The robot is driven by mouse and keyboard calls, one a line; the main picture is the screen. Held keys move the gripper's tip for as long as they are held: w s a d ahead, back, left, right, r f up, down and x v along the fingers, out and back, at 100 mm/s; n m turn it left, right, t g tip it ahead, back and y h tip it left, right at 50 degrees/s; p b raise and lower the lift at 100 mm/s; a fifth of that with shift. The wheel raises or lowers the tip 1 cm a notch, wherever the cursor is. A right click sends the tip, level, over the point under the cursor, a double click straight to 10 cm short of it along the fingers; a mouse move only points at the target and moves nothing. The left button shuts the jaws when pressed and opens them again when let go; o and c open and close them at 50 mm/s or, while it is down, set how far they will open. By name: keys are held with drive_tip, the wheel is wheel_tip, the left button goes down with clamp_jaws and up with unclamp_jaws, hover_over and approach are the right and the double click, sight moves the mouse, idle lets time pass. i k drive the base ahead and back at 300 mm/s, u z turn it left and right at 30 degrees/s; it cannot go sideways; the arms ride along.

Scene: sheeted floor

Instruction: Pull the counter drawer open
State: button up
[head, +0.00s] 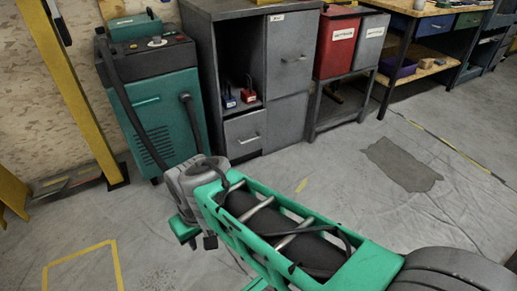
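A grey metal counter cabinet (228,60) stands against the wall in the upper middle of the head view. Its drawer (237,128) is low on the left, under an open shelf, with a light bar handle (249,139) across its front. The drawer front looks about flush with the cabinet, so it appears shut. My green and grey arm reaches from the lower right towards the cabinet. My gripper (196,236) seems to be the green and black end below the arm's grey joint, left of and nearer than the drawer, apart from the handle. Its fingers are not clear.
A blue and a red padlock-like item (249,94) sit on the open shelf. A teal machine (157,105) with hoses stands left of the cabinet. Red and grey bins (337,45) on a stand and a workbench (412,10) are to the right.

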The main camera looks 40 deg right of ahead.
sight(244, 131)
drive_tip(key=u, duration=0.15)
drive_tip(key=i, duration=1.85)
drive_tip(key=z, duration=0.25)
